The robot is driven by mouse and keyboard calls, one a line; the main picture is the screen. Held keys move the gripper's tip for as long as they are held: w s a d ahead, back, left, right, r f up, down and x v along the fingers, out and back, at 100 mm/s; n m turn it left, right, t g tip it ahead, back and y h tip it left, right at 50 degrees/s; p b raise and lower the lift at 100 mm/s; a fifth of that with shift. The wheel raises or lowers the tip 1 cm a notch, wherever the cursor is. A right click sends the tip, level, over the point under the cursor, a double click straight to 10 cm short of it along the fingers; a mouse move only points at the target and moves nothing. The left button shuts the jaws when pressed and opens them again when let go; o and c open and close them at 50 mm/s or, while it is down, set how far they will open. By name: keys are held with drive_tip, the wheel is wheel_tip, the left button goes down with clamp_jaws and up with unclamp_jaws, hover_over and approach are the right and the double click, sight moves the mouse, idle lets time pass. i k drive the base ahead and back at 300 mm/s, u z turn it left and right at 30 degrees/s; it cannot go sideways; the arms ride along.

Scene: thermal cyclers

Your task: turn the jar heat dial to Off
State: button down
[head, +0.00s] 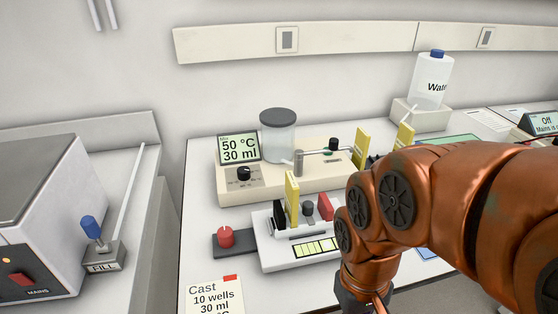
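The jar heat dial is a small black knob (243,174) on the front left of a long cream unit (320,180). A marked scale surrounds it, too small to read, so I cannot tell its setting. A display (239,148) just above it reads "50 °C 30 ml". A clear jar (278,138) with a dark grey lid stands behind and right of the dial. My copper arm reaches in from the right and bends down past the bottom edge, to the right of the dial and nearer the camera. My gripper's fingers are out of frame, and nothing touches the dial.
In front of the unit, a white device (300,250) holds upright yellow and red pieces, with a red knob (225,237) on a dark base beside it. A Cast card (213,295) lies at the front. A white MAINS box (45,235) stands left. A water bottle (432,82) stands back right.

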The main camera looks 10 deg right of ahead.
sight(243, 173)
drive_tip(key=u, duration=0.5)
drive_tip(key=k, duration=0.6)
drive_tip(key=u, duration=0.8)
drive_tip(key=i, duration=0.9)
drive_tip(key=z, duration=0.45)
